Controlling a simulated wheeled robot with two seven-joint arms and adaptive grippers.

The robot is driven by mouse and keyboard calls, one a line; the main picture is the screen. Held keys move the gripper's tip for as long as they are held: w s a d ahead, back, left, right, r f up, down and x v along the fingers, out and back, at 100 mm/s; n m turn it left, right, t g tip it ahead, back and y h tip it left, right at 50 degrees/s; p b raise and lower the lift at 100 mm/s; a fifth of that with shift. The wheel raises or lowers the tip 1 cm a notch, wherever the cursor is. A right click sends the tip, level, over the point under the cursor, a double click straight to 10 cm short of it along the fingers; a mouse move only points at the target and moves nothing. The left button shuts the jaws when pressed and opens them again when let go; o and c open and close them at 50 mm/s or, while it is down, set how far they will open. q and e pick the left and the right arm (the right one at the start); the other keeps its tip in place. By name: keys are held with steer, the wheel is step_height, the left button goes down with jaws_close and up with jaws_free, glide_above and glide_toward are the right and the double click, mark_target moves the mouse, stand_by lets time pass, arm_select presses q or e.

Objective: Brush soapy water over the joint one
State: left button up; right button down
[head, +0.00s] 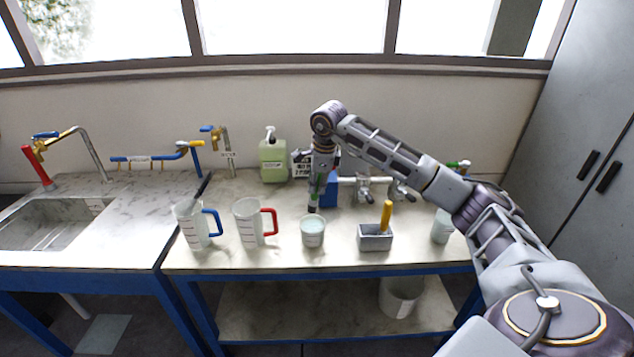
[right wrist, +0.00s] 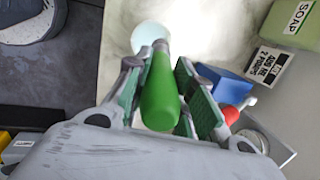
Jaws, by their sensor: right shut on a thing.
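My right gripper (head: 316,192) reaches down over the bench and is shut on a green-handled brush (right wrist: 160,95). The handle lies between the green finger pads in the right wrist view. The brush tip (head: 312,209) is just above or at the rim of a small pale tub of liquid (head: 313,238); I cannot tell whether it touches the liquid. A pale pipe with metal fittings (head: 364,188) lies behind and to the right of the gripper. I cannot read which fitting is joint one. My left gripper is out of view.
Two measuring jugs, blue-handled (head: 191,232) and red-handled (head: 248,230), stand left of the tub. A grey box (head: 375,243) with a yellow-handled tool stands right. A green soap bottle (head: 272,163), small sign (head: 301,166) and blue block (right wrist: 222,84) are behind. A sink (head: 50,225) is far left.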

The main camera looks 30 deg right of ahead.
mark_target(317, 203)
steer(key=shift+s+b+x, duration=0.2)
steer(key=shift+b+x, duration=0.3)
steer(key=shift+x, duration=0.3)
steer(key=shift+s+b+x, duration=0.2)
steer(key=shift+b+x, duration=0.25)
steer(key=shift+x, duration=0.3)
steer(key=shift+s+b+x, duration=0.15)
steer(key=shift+b+x, duration=0.35)
steer(key=shift+x, duration=0.3)
steer(key=shift+f+b, duration=0.3)
steer(key=shift+f, duration=0.3)
steer(key=shift+f+b, duration=0.4)
steer(key=shift+f, duration=0.55)
arm_select(q)
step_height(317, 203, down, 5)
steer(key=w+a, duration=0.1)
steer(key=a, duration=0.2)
steer(key=shift+b, duration=0.3)
arm_select(e)
steer(key=shift+f, duration=0.3)
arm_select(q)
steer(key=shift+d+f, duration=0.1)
